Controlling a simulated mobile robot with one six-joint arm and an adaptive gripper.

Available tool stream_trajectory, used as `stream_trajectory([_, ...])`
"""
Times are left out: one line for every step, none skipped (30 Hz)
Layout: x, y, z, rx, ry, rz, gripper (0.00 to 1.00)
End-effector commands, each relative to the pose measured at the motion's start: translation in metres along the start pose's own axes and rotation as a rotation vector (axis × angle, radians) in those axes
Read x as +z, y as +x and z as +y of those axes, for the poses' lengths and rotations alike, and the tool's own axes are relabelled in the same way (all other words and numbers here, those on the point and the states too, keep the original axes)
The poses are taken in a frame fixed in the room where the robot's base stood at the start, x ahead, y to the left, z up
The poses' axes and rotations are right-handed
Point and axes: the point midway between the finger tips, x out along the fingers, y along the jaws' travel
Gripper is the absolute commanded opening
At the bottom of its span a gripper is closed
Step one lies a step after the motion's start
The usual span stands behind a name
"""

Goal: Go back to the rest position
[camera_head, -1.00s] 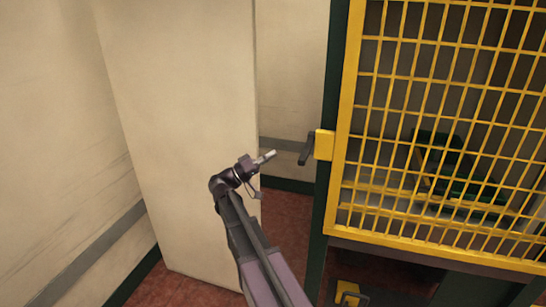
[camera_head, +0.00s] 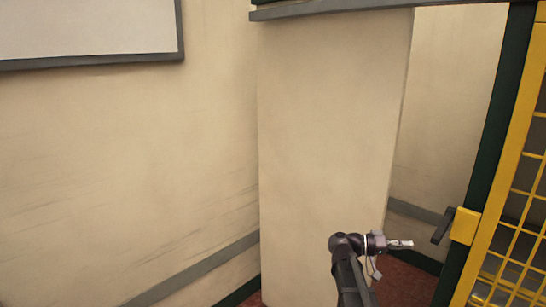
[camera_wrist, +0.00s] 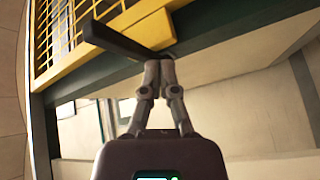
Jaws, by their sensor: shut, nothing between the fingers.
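My gripper (camera_head: 408,244) is at the lower right of the head view, pointing right towards the yellow cage door (camera_head: 500,200). A gap lies between its tips and the dark door handle (camera_head: 443,226) in that view. In the wrist view my gripper (camera_wrist: 158,62) has its two fingers together with nothing between them. The dark handle (camera_wrist: 120,38) shows just beyond the fingertips there. I cannot tell from the wrist view how far apart they are.
A cream wall panel (camera_head: 330,150) stands behind my arm. A green post (camera_head: 490,130) borders the yellow mesh at the right. A long cream wall (camera_head: 120,170) with a grey strip runs along the left, and a framed white board (camera_head: 85,25) hangs on it. Reddish floor shows low down.

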Motion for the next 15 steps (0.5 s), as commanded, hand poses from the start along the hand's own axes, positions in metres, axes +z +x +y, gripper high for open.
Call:
stream_trajectory([0.009, 0.000, -0.002, -0.054, -0.024, -0.018, 0.00])
stream_trajectory([0.014, 0.000, -0.005, -0.088, -0.039, -0.030, 0.00])
stream_trajectory([0.020, -0.001, -0.010, -0.134, -0.060, -0.045, 0.00])
stream_trajectory([0.025, -0.002, -0.014, -0.169, -0.074, -0.057, 0.00])
stream_trajectory([0.029, -0.004, -0.017, -0.204, -0.089, -0.067, 0.00])
stream_trajectory([0.035, -0.006, -0.022, -0.250, -0.109, -0.080, 0.00])
stream_trajectory([0.040, -0.008, -0.025, -0.285, -0.123, -0.090, 0.00])
stream_trajectory([0.045, -0.010, -0.028, -0.321, -0.137, -0.100, 0.00])
stream_trajectory([0.051, -0.013, -0.033, -0.367, -0.157, -0.111, 0.00])
stream_trajectory([0.056, -0.015, -0.036, -0.403, -0.170, -0.120, 0.00])
stream_trajectory([0.060, -0.018, -0.039, -0.439, -0.185, -0.129, 0.00])
stream_trajectory([0.067, -0.022, -0.042, -0.486, -0.203, -0.139, 0.00])
stream_trajectory([0.071, -0.026, -0.045, -0.522, -0.216, -0.147, 0.00])
stream_trajectory([0.076, -0.029, -0.048, -0.557, -0.230, -0.155, 0.00])
stream_trajectory([0.082, -0.034, -0.051, -0.606, -0.248, -0.164, 0.00])
